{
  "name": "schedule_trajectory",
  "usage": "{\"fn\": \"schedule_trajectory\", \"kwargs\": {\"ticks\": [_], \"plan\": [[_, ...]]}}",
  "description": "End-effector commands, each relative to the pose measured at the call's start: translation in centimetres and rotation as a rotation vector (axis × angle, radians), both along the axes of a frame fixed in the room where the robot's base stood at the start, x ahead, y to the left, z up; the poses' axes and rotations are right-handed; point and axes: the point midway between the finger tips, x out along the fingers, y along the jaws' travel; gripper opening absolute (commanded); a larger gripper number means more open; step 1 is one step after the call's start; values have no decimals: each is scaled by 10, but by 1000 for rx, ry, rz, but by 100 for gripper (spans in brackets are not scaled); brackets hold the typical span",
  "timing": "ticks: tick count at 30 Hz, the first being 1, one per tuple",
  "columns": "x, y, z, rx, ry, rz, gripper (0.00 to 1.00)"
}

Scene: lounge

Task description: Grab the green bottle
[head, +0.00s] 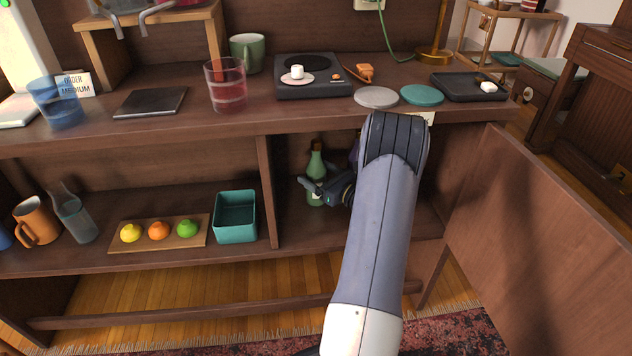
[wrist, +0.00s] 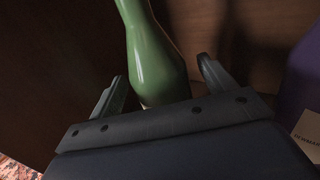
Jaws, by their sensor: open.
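The green bottle (head: 316,162) stands upright inside the lower right compartment of the cabinet, seen in the head view. My gripper (head: 312,188) is inside the same compartment, in front of the bottle's lower body. In the wrist view the green bottle (wrist: 155,60) rises between the two fingers of my gripper (wrist: 163,82), nearer the left one. The fingers are open, with a gap on the right side of the bottle. The bottle's base is hidden behind the gripper body.
A purple object (wrist: 303,85) with a pale label stands to the right in the compartment. A divider (head: 266,190) closes the left side, with a teal box (head: 235,217) beyond it. The open cabinet door (head: 545,220) stands at the right. A countertop (head: 310,115) lies above.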

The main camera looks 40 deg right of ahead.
Motion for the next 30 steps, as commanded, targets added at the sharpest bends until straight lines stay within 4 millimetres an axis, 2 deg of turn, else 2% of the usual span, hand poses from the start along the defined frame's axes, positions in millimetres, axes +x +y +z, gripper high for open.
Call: {"fn": "schedule_trajectory", "kwargs": {"ticks": [3, 11, 30], "plan": [[10, 1, -1, 0, 0, 0, 79], [11, 1, 0, 1, 0, -1, 77], [11, 1, 0, 1, 0, -1, 25]]}}
